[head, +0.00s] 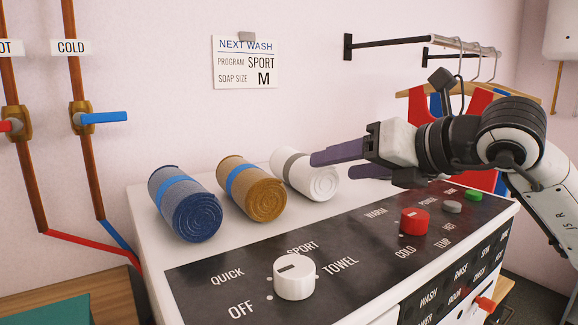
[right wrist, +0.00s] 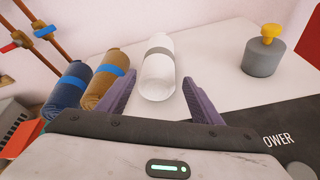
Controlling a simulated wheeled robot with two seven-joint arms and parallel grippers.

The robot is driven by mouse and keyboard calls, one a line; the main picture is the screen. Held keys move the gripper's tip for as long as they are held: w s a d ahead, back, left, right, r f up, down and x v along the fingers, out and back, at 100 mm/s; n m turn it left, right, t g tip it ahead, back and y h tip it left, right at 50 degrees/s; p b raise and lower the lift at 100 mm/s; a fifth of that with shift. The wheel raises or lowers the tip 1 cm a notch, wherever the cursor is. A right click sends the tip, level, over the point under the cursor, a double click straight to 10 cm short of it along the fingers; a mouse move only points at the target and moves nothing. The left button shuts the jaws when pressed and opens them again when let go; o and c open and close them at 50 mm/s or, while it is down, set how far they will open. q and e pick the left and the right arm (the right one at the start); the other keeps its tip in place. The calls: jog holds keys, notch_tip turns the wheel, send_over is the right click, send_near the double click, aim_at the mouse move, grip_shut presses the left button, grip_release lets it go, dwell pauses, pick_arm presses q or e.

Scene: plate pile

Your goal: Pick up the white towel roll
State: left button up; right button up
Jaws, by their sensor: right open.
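The white towel roll (head: 312,180) with a grey band lies on top of the white washing machine, at the right end of a row of three rolls. In the right wrist view the white towel roll (right wrist: 158,78) lies ahead, between the two purple fingers in the picture. My right gripper (head: 338,158) is open and empty, to the right of the roll in the head view, its fingers pointing left. It also shows in the right wrist view (right wrist: 160,102), with fingers apart. Whether a finger touches the roll cannot be told. My left gripper is not in view.
A brown roll (head: 252,188) and a blue roll (head: 185,203) lie left of the white one. A grey weight with a yellow knob (right wrist: 264,55) stands on the machine top. The control panel (head: 350,235) has a white dial (head: 294,277) and red knob (head: 414,221).

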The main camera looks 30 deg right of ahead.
aim_at(332, 168)
jog(key=x, duration=0.3)
jog(key=shift+w+a+f+p, duration=0.15)
jog(key=shift+w+a+p, duration=0.1)
jog(key=shift+p, duration=0.1)
jog(key=p+x, duration=0.1)
jog(key=x, duration=0.3)
jog(key=shift+w, duration=0.25)
jog(key=shift+w+f, duration=0.1)
jog(key=shift+w, duration=0.3)
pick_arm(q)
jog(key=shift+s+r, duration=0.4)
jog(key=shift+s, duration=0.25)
pick_arm(e)
jog(key=shift+c, duration=0.3)
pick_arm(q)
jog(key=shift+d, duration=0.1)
pick_arm(e)
jog(key=c, duration=0.9)
